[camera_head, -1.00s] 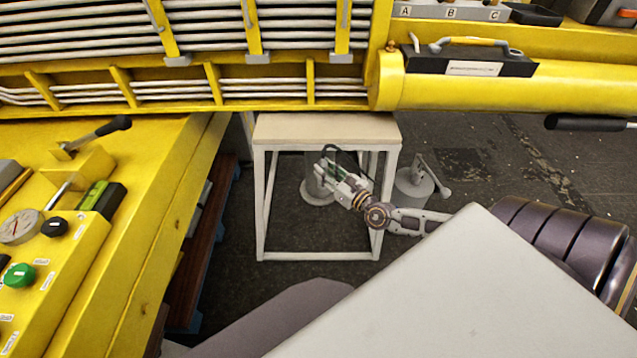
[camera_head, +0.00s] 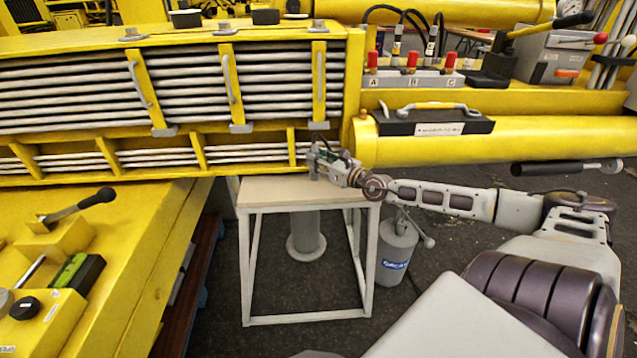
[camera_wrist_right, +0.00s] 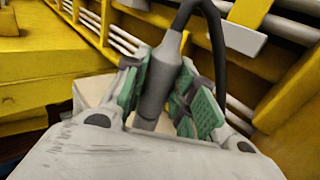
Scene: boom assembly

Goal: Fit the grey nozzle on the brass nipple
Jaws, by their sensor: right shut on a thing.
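My right gripper (camera_head: 318,158) is beside the lower yellow rail of the boom, above the small white table. In the right wrist view its green-padded fingers (camera_wrist_right: 173,92) are shut around the grey nozzle (camera_wrist_right: 160,78), a grey cylinder with a black hose curving up from its top. The nozzle's lower end is partly hidden behind the gripper body. A small brass-coloured fitting (camera_head: 363,112), perhaps the brass nipple, shows at the yellow boom's end, up and right of the gripper and apart from it. My left gripper is not in view.
The white table (camera_head: 275,191) stands below the gripper. A grey canister with a blue label (camera_head: 397,262) stands right of it. The yellow boom with its stacked pipes (camera_head: 175,90) and rails lies close behind the gripper. A black box with a handle (camera_head: 435,122) sits on the yellow tube.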

